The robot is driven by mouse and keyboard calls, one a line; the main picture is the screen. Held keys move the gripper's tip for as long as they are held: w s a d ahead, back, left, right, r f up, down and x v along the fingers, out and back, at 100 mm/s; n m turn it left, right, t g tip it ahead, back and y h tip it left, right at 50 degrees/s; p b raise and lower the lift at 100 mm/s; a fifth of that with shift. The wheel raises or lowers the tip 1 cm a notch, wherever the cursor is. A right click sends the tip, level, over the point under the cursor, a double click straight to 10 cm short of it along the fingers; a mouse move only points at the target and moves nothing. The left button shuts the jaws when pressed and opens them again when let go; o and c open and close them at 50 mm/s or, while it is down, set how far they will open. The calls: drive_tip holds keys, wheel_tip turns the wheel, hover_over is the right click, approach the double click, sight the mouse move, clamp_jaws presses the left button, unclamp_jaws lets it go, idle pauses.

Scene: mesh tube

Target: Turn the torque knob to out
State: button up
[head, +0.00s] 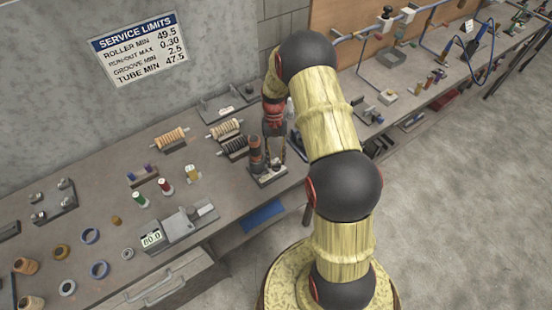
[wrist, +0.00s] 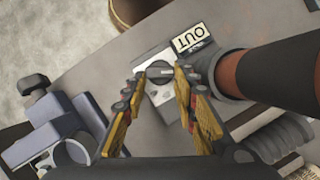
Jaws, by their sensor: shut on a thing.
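The torque knob (wrist: 159,71) is a dark round knob on a pale grey plate, seen from above in the wrist view. A pale mark lies across its top. A white label reading OUT (wrist: 190,38) sits beside it, upside down in this view. My gripper (wrist: 158,78) has its yellow fingers on either side of the knob and is shut on it. In the head view my gripper (head: 273,125) is over the bench by the small knob unit (head: 268,178); the knob itself is hidden there.
An orange and black cylinder (wrist: 275,70) stands close to the right of my fingers. A blue-grey device (wrist: 60,130) is at left in the wrist view. Spools, rings and a display unit (head: 152,239) lie on the bench (head: 110,185) to the left.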

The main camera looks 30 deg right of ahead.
drive_tip(key=o, duration=1.1)
drive_tip(key=shift+o, duration=0.3)
drive_tip(key=v, duration=0.8)
